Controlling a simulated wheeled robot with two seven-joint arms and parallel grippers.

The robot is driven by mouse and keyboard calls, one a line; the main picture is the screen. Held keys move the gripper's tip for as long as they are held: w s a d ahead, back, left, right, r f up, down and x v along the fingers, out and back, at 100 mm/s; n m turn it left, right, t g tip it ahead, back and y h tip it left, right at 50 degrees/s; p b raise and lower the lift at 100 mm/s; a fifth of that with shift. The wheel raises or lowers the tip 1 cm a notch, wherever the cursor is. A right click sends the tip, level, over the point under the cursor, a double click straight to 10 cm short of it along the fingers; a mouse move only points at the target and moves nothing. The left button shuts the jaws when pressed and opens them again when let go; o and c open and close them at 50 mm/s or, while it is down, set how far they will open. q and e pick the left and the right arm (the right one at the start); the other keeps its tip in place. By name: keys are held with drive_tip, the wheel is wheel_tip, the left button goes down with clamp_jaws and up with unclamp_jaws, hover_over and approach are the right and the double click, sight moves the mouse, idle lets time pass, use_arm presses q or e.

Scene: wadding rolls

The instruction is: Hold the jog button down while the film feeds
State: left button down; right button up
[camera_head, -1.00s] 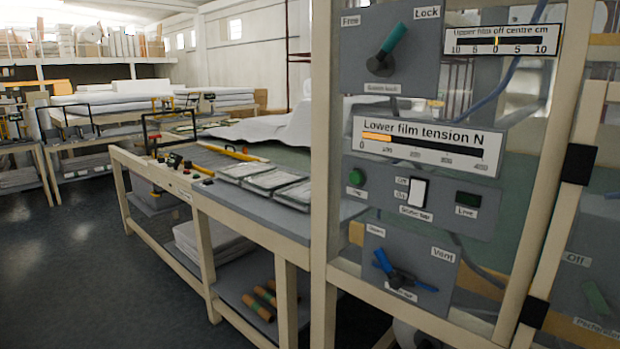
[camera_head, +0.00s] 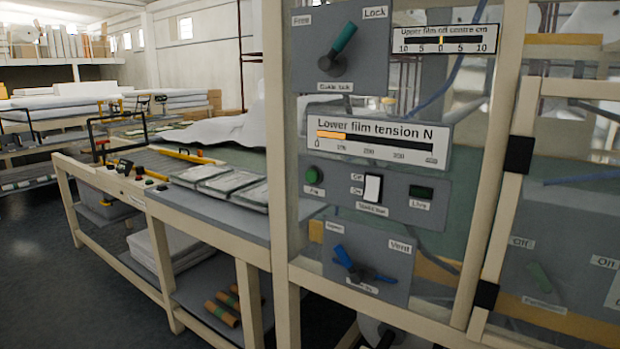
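A round green button (camera_head: 314,174) sits on the left of a grey control plate, with a small label under it that I cannot read clearly; I cannot tell whether it is the jog button. On the same plate are a white rocker switch (camera_head: 372,188) and a dark window labelled Live (camera_head: 421,192). Above it, the Lower film tension N gauge (camera_head: 378,137) shows a short orange bar at the low end. The Upper film off centre gauge (camera_head: 443,39) has its mark near 0. Neither of my grippers is in view.
A Free/Lock lever (camera_head: 338,50) with a teal handle points towards Lock. A blue-handled valve (camera_head: 355,267) sits below, beside a Vent label. A cream post (camera_head: 277,130) edges the panel. A long bench (camera_head: 215,220) carries trays (camera_head: 203,175). Open floor (camera_head: 50,285) lies left.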

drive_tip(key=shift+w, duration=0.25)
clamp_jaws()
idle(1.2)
